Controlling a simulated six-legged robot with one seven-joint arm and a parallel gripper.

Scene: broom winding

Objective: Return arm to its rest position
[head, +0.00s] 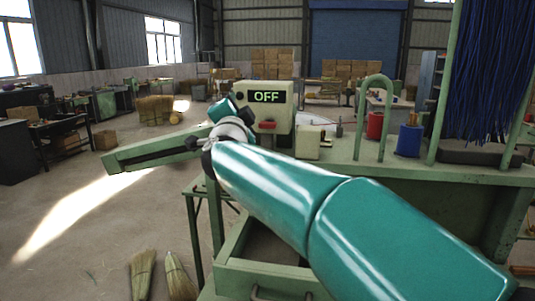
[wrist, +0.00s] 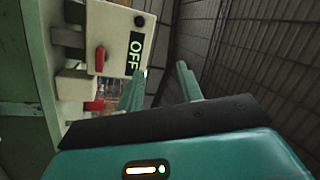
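My teal arm (head: 275,195) reaches from the lower right of the head view toward the green machine. Its end is at a control box (head: 266,112) whose display reads OFF. My gripper (wrist: 158,82) shows in the wrist view with its two fingers apart and nothing between them. The control box (wrist: 113,50) is to the left of the fingers there, turned on its side. A red switch (wrist: 100,59) and a lower red part (wrist: 94,105) show on the machine, apart from the fingers. In the head view the fingers are hidden behind my wrist.
The green bench (head: 440,172) spans the right side, with a green hoop (head: 374,84), red and blue spools (head: 409,140) and hanging blue strands (head: 490,70). A green beam (head: 150,153) juts left. Two brooms (head: 143,275) stand at lower left. The left floor is mostly clear.

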